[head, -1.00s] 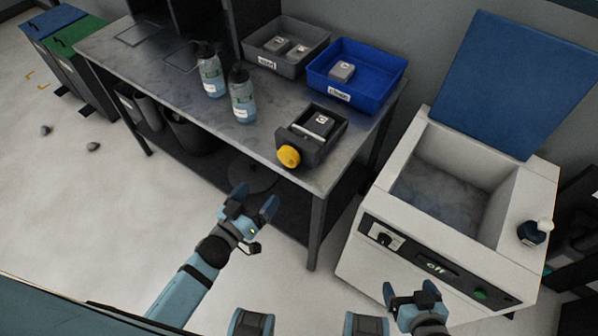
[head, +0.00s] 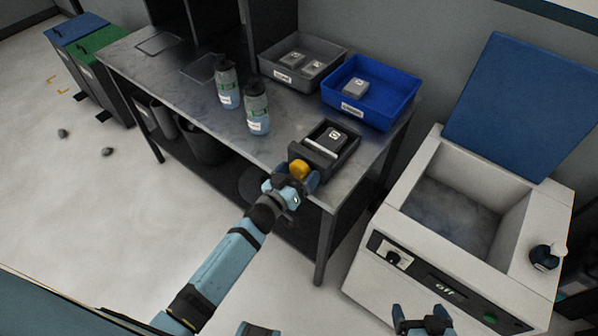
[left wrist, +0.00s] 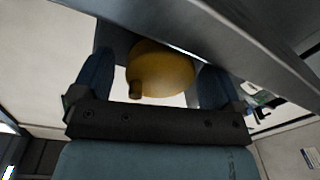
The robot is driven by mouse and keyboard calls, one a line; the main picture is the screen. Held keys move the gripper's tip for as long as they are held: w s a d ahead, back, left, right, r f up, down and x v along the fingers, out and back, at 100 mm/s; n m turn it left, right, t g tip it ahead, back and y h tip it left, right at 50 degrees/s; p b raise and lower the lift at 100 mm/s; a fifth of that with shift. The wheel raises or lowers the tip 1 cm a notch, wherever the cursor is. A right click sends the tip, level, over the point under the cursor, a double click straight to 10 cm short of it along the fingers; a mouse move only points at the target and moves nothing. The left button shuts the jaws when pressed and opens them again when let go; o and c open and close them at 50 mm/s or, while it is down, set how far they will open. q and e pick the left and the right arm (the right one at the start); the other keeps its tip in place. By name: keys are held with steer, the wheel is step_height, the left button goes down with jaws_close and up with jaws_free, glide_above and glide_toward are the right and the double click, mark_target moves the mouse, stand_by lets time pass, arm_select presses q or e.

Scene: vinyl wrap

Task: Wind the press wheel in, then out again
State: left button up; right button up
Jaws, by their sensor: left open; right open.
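The yellow press wheel (head: 299,169) is on the front of the dark press (head: 324,150), which sits at the front edge of the metal table. A grey block (head: 333,139) lies inside the press. My left gripper (head: 296,177) is open at the wheel, with its fingers on either side. In the left wrist view the wheel (left wrist: 162,70), with a small knob, sits between the two blue fingers; I cannot tell whether they touch it. My right gripper (head: 424,318) is open and empty at the bottom, in front of the white machine.
Two bottles (head: 257,108) stand left of the press. A grey tray (head: 267,62) and a blue tray (head: 412,104) with blocks stand behind it. The white machine (head: 368,287) with its blue lid (head: 530,95) raised stands to the right of the table (head: 190,105).

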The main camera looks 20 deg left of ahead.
arm_select(q)
steer(key=shift+w+d, duration=0.1)
steer(key=shift+w, duration=0.15)
steer(key=c, duration=0.9)
steer(key=m, duration=0.3)
steer(key=shift+m+b, duration=0.35)
steer(key=shift+m, duration=0.05)
steer(key=shift+m+b, duration=0.3)
steer(key=shift+m, duration=1.6)
